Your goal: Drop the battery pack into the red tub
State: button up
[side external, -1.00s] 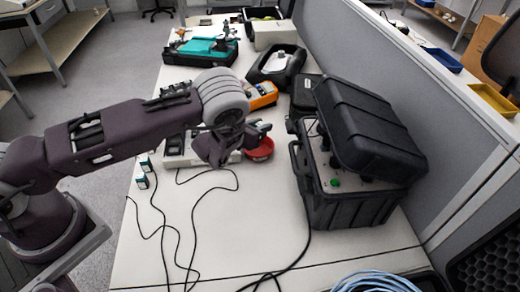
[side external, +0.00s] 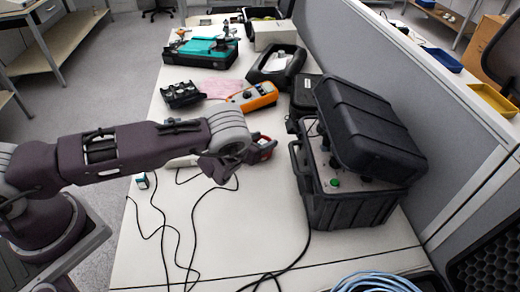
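The red tub (side external: 266,142) shows only in part, as red behind and beside my gripper (side external: 262,156), near the middle of the white table. My gripper is low over the table next to the tub. Its fingers are small, dark and overlap the tub in this view, so I cannot tell how far apart they are. I cannot make out a battery pack for certain. Nothing clearly shows between the fingers, and the arm hides part of the table behind it.
An open black case (side external: 345,190) stands right of my gripper. An orange meter (side external: 258,97), pink cloth (side external: 220,88) and black holder (side external: 182,95) lie behind the arm. A small white-and-teal box (side external: 142,181) sits at the left edge. Loose cables (side external: 195,215) cross the front.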

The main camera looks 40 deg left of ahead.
jog(key=shift+s, duration=0.1)
jog(key=v, duration=0.7)
jog(key=shift+r, duration=0.1)
jog(key=w+a+r+n+t+y, duration=0.1)
jog(key=a+r+n+y, duration=0.5)
jog(key=r, duration=0.5)
jog(key=s+a+r+n+g+y, duration=0.75)
jog(key=s+a+r+n, duration=0.6)
jog(key=r, duration=0.25)
jog(key=s+d+r+n+g+h, duration=0.1)
jog(key=s+d+n+g+h, duration=0.15)
jog(key=s+n, duration=0.5)
jog(key=s+d+r+n+g+h, duration=0.1)
jog(key=s+n+g+h, duration=0.25)
jog(key=s, duration=0.65)
jog(key=s+d+r+n+t+h, duration=0.2)
jog(key=d+h, duration=0.1)
jog(key=d, duration=0.5)
jog(key=s+d+r+n+t+h, duration=0.2)
jog(key=d+n+h, duration=0.1)
jog(key=d, duration=0.4)
jog(key=shift+s+d+r+h, duration=0.25)
jog(key=shift+d+h, duration=0.1)
jog(key=shift+h, duration=0.4)
